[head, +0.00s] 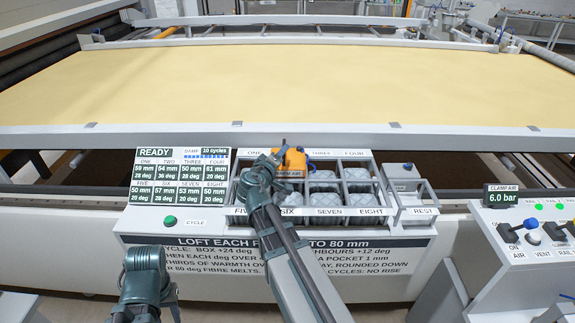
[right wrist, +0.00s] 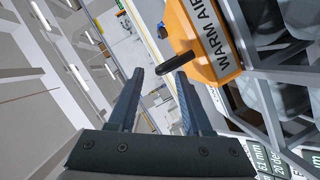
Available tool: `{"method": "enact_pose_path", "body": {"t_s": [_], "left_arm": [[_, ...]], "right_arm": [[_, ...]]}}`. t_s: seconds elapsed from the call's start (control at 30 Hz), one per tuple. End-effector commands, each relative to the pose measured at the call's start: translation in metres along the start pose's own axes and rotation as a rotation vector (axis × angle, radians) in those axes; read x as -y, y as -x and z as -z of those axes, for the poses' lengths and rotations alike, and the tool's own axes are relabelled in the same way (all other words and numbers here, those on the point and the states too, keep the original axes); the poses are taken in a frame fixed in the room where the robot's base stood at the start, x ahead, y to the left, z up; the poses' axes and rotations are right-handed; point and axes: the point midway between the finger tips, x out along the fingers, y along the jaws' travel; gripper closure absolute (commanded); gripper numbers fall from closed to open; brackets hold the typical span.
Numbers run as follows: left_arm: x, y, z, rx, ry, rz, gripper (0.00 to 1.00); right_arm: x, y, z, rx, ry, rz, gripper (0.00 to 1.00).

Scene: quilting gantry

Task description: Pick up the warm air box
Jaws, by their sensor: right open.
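The warm air box (head: 295,160) is orange with a white label, and sits at the back row of the gridded tray, beside the THREE label. In the right wrist view the warm air box (right wrist: 212,38) shows at the upper right, with a black peg-like handle (right wrist: 178,63) sticking out towards my fingers. My right gripper (right wrist: 160,74) is open, with the handle's end near and between its fingertips in the picture; contact cannot be told. In the head view my right gripper (head: 279,153) is at the box's left side, partly hidden by its own wrist.
The tray (head: 376,158) has several pockets holding grey padded blocks. A READY display (head: 180,176) stands left of it, and an empty REST holder (head: 418,197) stands right. A rail (head: 300,137) and a wide yellow quilt (head: 270,85) lie behind. A control panel (head: 530,240) is at the right.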

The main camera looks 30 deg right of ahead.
Motion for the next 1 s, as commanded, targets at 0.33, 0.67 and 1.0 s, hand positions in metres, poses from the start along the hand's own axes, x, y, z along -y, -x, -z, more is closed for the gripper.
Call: {"method": "enact_pose_path", "body": {"t_s": [0.33, 0.67, 1.0], "left_arm": [[0.0, -0.001, 0.0, 0.0, 0.0, 0.0, 0.55], [-0.001, -0.009, 0.001, 0.0, 0.0, 0.0, 0.55], [-0.001, -0.008, 0.001, 0.0, 0.0, 0.0, 0.55]], "right_arm": [[0.0, -0.01, 0.002, 0.0, 0.0, 0.001, 0.5], [0.001, -0.054, 0.007, 0.001, -0.001, 0.0, 0.5], [0.0, -0.055, 0.006, 0.0, 0.0, 0.001, 0.65]]}}
